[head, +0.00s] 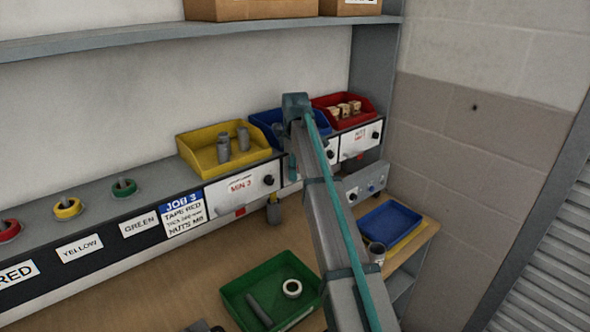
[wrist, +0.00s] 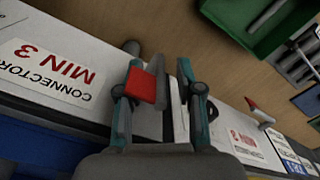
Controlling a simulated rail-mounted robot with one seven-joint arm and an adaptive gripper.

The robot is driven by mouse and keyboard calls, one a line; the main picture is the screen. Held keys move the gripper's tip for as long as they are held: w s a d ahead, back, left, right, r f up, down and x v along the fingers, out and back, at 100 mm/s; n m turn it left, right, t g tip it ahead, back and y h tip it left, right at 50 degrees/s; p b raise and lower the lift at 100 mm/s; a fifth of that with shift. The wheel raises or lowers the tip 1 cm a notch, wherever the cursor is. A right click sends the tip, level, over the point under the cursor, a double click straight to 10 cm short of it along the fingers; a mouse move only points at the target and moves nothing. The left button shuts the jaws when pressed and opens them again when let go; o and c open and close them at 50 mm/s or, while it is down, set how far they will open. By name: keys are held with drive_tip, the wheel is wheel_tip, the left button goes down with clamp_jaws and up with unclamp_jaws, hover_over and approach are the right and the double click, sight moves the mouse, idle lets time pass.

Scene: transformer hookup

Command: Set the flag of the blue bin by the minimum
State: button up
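The blue bin (head: 266,122) stands on the shelf between the yellow and red bins, partly hidden by my arm. Its blue side also shows at the lower left of the wrist view (wrist: 30,148). Beside it is an upside-down white label reading "CONNECTORS MIN 3" (wrist: 50,70). A red flag (wrist: 147,86) lies between the fingers of my gripper (wrist: 160,95), close to the left finger. A gap shows between the flag and the right finger, so the gripper looks open around it. I cannot tell whether the left finger touches the flag. In the head view my arm mostly hides the gripper (head: 292,166).
The yellow bin (head: 205,158) has its own label and red flag (head: 239,211) to the left. The red bin (head: 335,101) is to the right. A green tray (head: 240,292) and a blue tray (head: 388,220) lie on the bench below. A dark knob (wrist: 212,110) sits beside the right finger.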

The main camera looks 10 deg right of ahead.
drive_tip(key=shift+f, duration=0.35)
clamp_jaws()
drive_tip(key=shift+a, duration=0.1)
